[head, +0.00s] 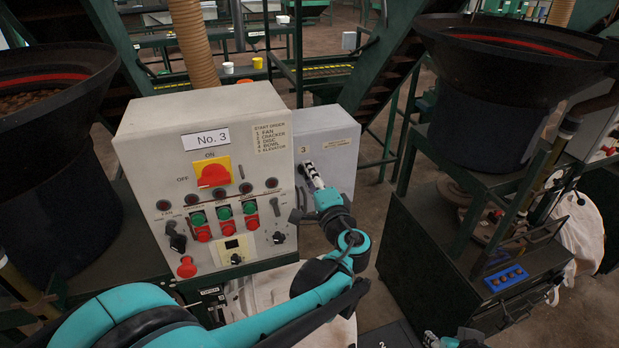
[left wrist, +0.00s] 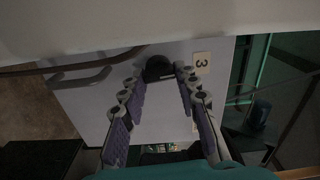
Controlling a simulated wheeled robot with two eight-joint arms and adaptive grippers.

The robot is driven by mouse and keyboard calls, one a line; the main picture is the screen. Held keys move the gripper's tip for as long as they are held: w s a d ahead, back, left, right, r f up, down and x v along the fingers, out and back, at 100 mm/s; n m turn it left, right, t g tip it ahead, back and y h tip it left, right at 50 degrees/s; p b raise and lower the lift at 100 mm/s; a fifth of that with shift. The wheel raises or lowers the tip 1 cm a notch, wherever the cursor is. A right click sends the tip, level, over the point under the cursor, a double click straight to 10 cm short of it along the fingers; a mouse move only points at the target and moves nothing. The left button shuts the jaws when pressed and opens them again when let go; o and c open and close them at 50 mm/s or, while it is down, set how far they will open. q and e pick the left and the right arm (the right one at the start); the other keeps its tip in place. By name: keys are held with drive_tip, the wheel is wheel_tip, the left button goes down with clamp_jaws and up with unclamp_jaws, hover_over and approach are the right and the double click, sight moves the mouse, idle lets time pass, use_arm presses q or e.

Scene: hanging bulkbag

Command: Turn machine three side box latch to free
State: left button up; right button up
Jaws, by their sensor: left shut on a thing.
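The grey side box (head: 335,133) is attached to the right of the machine three control cabinet (head: 190,130) and bears a small "3" label. My left gripper (head: 310,170) is at the side box's front face, near its left edge. In the left wrist view the dark round latch (left wrist: 158,68) sits on the box face, between the fingertips of my left gripper (left wrist: 160,78). The gripper is shut on the latch. In the head view the gripper hides the latch, and I cannot tell its turn angle. My right gripper's fingers do not show.
The cabinet carries a red switch on a yellow plate (head: 214,174), several push buttons and black knobs close to my left arm. A hopper bowl (head: 510,50) on a dark green stand is at the right. A patch of floor is open between side box and stand.

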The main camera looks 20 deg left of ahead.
use_arm(q)
drive_tip(key=shift+m, duration=0.5)
drive_tip(key=o, duration=1.2)
drive_tip(key=shift+c, duration=0.2)
drive_tip(key=v, duration=1.2)
drive_tip(key=shift+d+f, duration=0.1)
